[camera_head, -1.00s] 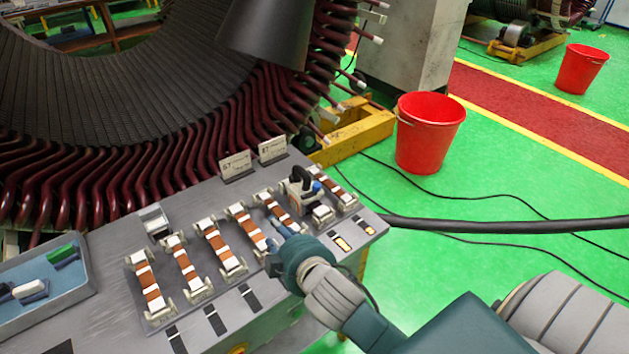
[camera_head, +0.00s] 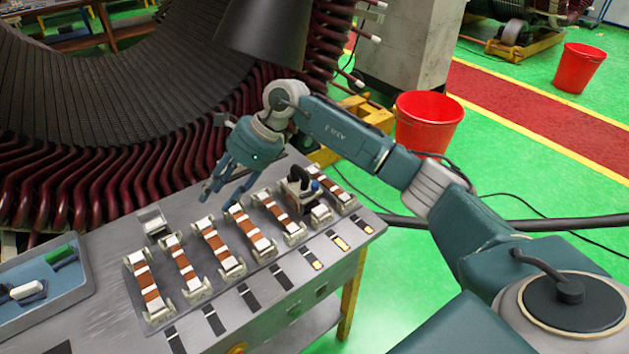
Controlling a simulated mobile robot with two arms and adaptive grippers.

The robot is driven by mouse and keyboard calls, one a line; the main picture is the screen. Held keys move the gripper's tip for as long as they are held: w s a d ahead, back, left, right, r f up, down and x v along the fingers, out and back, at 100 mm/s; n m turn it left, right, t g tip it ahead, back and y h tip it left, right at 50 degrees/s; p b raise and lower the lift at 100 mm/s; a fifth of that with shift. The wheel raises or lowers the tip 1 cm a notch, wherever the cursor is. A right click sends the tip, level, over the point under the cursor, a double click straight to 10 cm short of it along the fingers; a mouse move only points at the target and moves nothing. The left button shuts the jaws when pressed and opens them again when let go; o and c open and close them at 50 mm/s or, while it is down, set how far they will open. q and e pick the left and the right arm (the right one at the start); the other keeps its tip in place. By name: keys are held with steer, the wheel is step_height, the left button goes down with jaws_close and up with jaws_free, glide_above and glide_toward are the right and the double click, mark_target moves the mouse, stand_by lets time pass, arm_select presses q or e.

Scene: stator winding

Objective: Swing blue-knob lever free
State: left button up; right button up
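The blue-knob lever (camera_head: 316,187) is part of a small black-and-white clamp (camera_head: 298,184) near the right end of the grey bench panel. The blue knob is in view. The clamp sits over a row of copper-and-white coil pieces, including one at the middle (camera_head: 240,222). My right gripper (camera_head: 222,197) hangs above the back of the panel, left of the clamp and apart from it. Its fingers point down and left, spread, with nothing seen between them. My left gripper is not in view.
A blue tray (camera_head: 78,290) with small blocks lies at the left. The big stator with dark red windings (camera_head: 100,183) rises behind the panel. A white block (camera_head: 152,222) stands at the panel's back left. A red bucket (camera_head: 428,112) and black cable (camera_head: 520,226) are at right.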

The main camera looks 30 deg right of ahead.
steer(key=d+r+g+h, duration=0.15)
steer(key=d+h, duration=0.35)
steer(key=d, duration=1)
steer(key=m+h, duration=0.1)
steer(key=h, duration=0.1)
glide_toward(315, 184)
steer(key=shift+g, duration=0.45)
steer(key=f+p, duration=0.1)
steer(key=f, duration=0.1)
steer(key=f+p, duration=0.1)
steer(key=f, duration=0.2)
steer(key=w+f+p, duration=0.1)
steer(key=f, duration=0.2)
steer(key=shift+p, duration=0.35)
steer(key=shift+f, duration=0.4)
jaws_close()
